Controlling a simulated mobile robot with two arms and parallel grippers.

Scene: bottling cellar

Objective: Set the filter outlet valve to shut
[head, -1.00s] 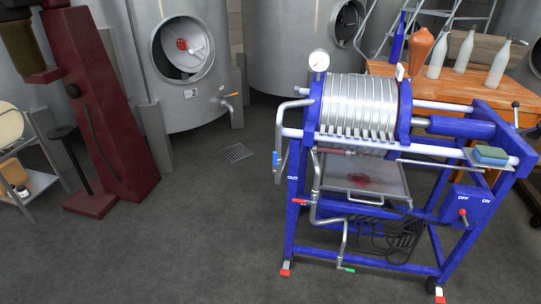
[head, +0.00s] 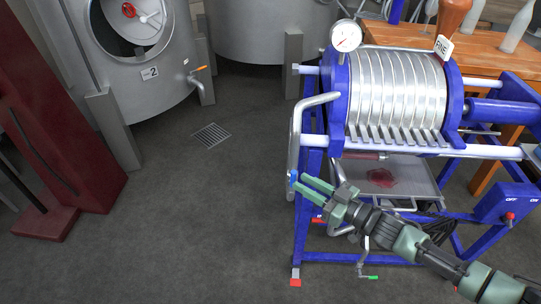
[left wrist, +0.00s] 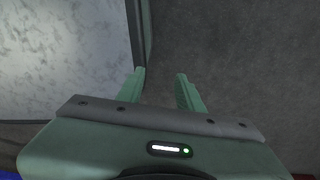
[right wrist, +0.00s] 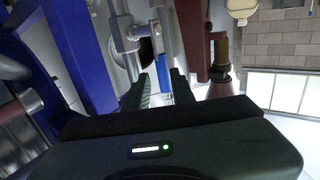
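The plate filter (head: 398,95) has a blue frame and silver plates. Its outlet pipe (head: 297,135) bends down at the left side to the outlet valve's small blue handle (head: 293,177). My right gripper (head: 301,183) reaches in from the right with its fingertips at this handle, partly hiding the pipe. In the right wrist view the blue handle (right wrist: 163,84) shows between the open fingers (right wrist: 158,76); I cannot tell whether they touch it. My left gripper (left wrist: 160,85) is open and empty in the left wrist view; it is outside the head view.
A red-handled valve (head: 318,220) and a green-handled valve (head: 373,278) sit lower on the filter. A drip tray (head: 410,175) lies under the plates. A steel tank (head: 150,90) marked 2 and a dark red column (head: 65,120) stand left. The floor between is clear, with a drain grate (head: 211,135).

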